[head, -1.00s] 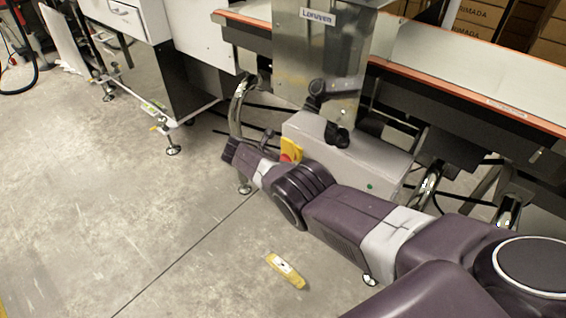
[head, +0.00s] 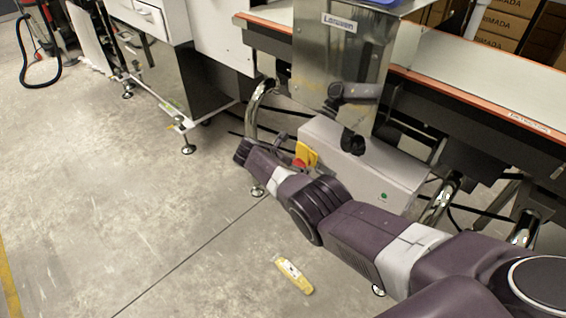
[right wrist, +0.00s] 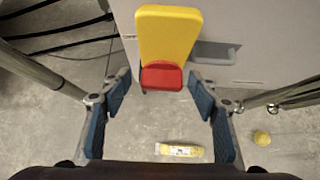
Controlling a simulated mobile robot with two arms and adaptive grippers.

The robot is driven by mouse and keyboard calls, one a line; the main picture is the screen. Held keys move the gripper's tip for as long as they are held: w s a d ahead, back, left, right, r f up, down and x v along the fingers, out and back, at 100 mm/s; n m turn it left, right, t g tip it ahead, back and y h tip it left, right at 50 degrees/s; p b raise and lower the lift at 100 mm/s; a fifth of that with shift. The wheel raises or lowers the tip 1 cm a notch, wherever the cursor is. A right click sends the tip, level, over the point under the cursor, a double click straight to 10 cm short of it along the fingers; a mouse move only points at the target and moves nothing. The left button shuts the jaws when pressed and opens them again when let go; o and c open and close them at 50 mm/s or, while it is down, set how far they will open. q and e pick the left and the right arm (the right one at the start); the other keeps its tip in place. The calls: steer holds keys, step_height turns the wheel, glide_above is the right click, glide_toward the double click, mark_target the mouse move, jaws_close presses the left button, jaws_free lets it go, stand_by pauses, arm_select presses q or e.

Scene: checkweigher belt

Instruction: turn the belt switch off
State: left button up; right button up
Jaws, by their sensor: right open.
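The belt switch is a yellow plate (head: 309,152) with a red part (head: 300,163), on the end of a light grey box (head: 365,170) under the conveyor. In the right wrist view the yellow plate (right wrist: 168,35) and its red part (right wrist: 161,76) show large, just beyond the fingertips and roughly centred between them. My right gripper (right wrist: 160,92) is open and empty, with blue-padded fingers to either side. In the head view the right gripper (head: 276,141) is beside the switch, partly hidden by my arm. Contact with the switch cannot be told. My left gripper is not in view.
The conveyor belt (head: 480,70) with an orange edge runs above the box, beside a steel housing (head: 335,60). Chrome legs (head: 256,105) and black cables stand near the gripper. A yellow item (head: 294,275) lies on the floor. The floor at left is mostly clear.

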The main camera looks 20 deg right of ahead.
steer(key=v, duration=1.1)
steer(key=shift+s+f, duration=0.1)
steer(key=shift+s, duration=0.05)
